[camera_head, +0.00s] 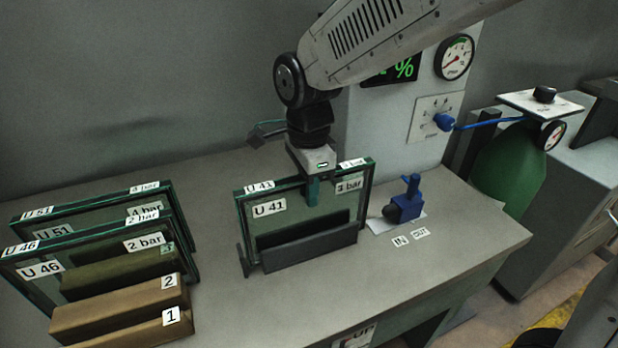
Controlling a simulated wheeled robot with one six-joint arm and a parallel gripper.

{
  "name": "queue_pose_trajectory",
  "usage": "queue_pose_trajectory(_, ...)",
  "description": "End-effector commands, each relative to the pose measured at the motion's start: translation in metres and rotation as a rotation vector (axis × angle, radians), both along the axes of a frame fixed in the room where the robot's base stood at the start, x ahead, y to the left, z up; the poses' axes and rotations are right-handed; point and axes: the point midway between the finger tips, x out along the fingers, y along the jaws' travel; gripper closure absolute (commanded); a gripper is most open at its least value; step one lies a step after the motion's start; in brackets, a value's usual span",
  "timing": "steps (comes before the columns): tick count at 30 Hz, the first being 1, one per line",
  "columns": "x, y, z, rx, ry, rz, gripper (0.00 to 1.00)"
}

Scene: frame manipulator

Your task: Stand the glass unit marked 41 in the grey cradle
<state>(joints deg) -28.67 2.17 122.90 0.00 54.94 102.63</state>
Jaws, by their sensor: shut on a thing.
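The glass unit marked U 41 (278,227) is upright in the middle of the bench, labelled 3 bar at its top right. Its lower part is behind the front wall of the dark grey cradle (310,248), so it appears to stand in it. Whether its bottom edge touches the cradle's floor is hidden. My gripper (313,190) points down at the unit's top edge, near the middle. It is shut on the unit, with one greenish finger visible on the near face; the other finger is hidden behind.
Glass units U 46 (40,269) and U 51 (83,221) stand in a slotted rack (120,308) at the left. A blue valve (407,203) sits right of the cradle, near IN and OUT labels. A green gas cylinder (505,165) stands beyond the bench's right end.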

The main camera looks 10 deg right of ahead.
Motion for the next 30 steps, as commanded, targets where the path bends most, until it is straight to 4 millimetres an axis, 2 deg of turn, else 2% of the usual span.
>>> queue_pose_trajectory(30,0.0003,0.0002,-0.0091,0.001,-0.002,0.000,1.00)
